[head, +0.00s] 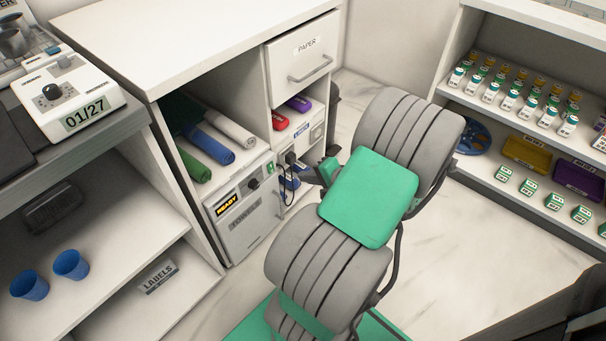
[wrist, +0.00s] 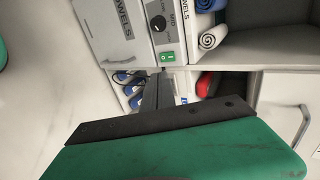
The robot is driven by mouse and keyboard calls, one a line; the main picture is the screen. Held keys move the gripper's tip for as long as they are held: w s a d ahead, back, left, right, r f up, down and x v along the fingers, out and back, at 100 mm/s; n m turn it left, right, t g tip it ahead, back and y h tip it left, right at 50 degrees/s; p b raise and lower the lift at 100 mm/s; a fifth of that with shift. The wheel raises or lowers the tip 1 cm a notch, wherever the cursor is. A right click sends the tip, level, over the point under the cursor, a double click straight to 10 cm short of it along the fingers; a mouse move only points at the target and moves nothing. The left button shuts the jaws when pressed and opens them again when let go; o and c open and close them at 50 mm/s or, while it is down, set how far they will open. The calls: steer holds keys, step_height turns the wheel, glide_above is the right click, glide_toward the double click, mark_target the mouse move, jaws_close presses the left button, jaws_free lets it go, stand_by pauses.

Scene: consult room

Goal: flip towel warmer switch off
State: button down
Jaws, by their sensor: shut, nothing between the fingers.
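The towel warmer (head: 240,215) is a white box on the lower level of the white cabinet, with a "READY" display, a black knob and a "TOWELS" label. Its small green switch (head: 269,168) is at the upper right of its front; the switch also shows lit green in the wrist view (wrist: 167,56). My gripper (head: 308,174) is to the right of the switch in the head view, shut and empty. In the wrist view its dark fingers (wrist: 157,78) point toward the switch, just below it in the picture. Whether they touch it cannot be told.
A closed "PAPER" drawer (head: 303,52) is above. A shelf of vials (head: 515,85) stands at right; pale floor (head: 450,270) between is open.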

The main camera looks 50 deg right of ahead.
steer(key=f, duration=0.1)
steer(key=d+f+t, duration=0.1)
steer(key=f, duration=0.1)
steer(key=s+f+t, duration=0.1)
steer(key=shift+s+d+f+b, duration=0.1)
steer(key=shift+d+f+b, duration=0.15)
steer(key=shift+d+b, duration=0.05)
steer(key=b, duration=0.5)
glide_toward(271, 168)
steer(key=w+f, duration=0.5)
steer(key=shift+w+d, duration=0.35)
steer(key=shift+d, duration=0.05)
